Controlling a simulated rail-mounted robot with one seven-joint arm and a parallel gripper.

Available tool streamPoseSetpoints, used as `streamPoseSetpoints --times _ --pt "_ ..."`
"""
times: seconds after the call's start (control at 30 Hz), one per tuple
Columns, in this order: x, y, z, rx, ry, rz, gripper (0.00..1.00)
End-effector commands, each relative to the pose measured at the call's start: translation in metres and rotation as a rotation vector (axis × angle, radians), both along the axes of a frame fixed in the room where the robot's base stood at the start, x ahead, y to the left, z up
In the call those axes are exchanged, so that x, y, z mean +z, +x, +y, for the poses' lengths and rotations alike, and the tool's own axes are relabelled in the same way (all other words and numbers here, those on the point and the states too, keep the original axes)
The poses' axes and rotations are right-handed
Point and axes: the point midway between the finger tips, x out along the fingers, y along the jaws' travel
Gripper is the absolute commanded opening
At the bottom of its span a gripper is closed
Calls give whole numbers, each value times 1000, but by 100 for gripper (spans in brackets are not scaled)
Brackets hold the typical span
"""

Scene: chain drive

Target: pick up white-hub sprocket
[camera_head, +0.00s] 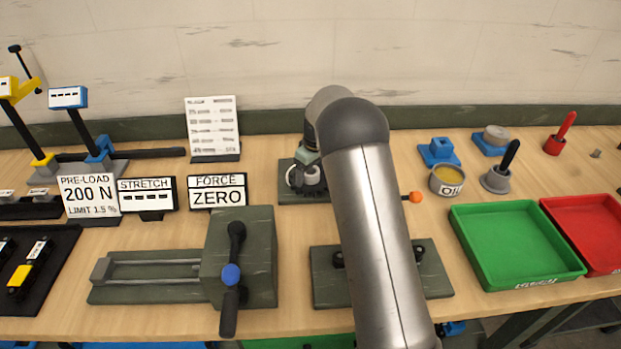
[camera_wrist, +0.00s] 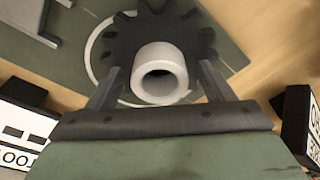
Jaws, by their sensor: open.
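The white-hub sprocket (camera_wrist: 160,72) shows in the wrist view as a dark toothed disc with a pale, bored hub facing the camera. It lies over a green plate (camera_wrist: 65,62) marked with a white ring. My gripper (camera_wrist: 159,68) is open, with one finger on each side of the hub; the fingers look apart from it. In the head view my gripper (camera_head: 307,160) is low over the plate behind the bench's middle. The sprocket is small and mostly hidden there by my gripper. Whether the fingertips touch the toothed disc I cannot tell.
A FORCE ZERO sign (camera_head: 217,192) stands left of my gripper, with a clamp fixture (camera_head: 240,255) in front of it. An orange-tipped tool (camera_head: 414,197) and an oil tin (camera_head: 447,180) are to the right. Green (camera_head: 515,245) and red trays (camera_head: 590,232) lie further right.

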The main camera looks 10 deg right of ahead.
Motion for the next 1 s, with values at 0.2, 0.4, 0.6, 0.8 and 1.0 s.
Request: streamPoseSetpoints --times 0.2,0.4,0.6,0.8,1.0 --pt "0 0 0 0 0 0 50" --pt "0 0 0 0 0 0 0" --pt "4 1 0 0 0 -6 0" --pt "8 2 0 0 0 -6 0" --pt "31 2 -1 1 -1 -11 0"
